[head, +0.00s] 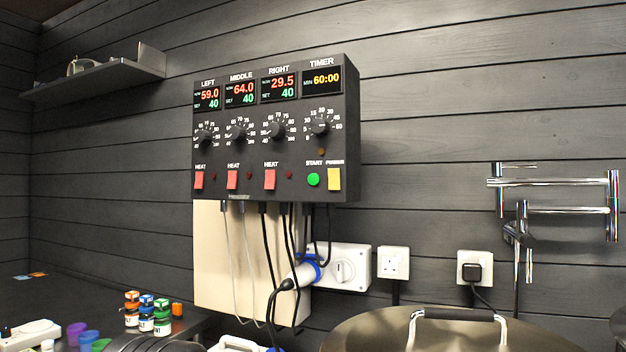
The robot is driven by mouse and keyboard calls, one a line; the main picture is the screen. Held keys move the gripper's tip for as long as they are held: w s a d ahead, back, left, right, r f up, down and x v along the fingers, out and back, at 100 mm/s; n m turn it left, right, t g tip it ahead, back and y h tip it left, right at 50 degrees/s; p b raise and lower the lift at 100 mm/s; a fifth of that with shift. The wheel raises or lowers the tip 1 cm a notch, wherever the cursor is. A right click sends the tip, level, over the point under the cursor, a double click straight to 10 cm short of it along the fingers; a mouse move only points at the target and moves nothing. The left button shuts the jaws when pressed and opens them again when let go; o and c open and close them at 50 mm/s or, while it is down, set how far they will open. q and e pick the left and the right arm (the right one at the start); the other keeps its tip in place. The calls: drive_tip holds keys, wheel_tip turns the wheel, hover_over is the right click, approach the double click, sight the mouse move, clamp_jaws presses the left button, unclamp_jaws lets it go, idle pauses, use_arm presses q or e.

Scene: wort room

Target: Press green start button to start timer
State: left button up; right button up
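The green start button (313,180) is on the lower right of the black control panel (240,150) on the wall. It sits under the START label, just left of a yellow power switch (334,179). The timer display (322,79) at the panel's upper right reads 60:00 MIN. A timer knob (319,127) is below it. Neither of my grippers shows in the head view.
Three red heat switches (232,179) line the panel's lower edge. Cables hang below it past a cream board (210,260). A large round lid (440,333) with a metal handle is at the front right. Small jars (146,312) stand on the dark counter (70,300) at left.

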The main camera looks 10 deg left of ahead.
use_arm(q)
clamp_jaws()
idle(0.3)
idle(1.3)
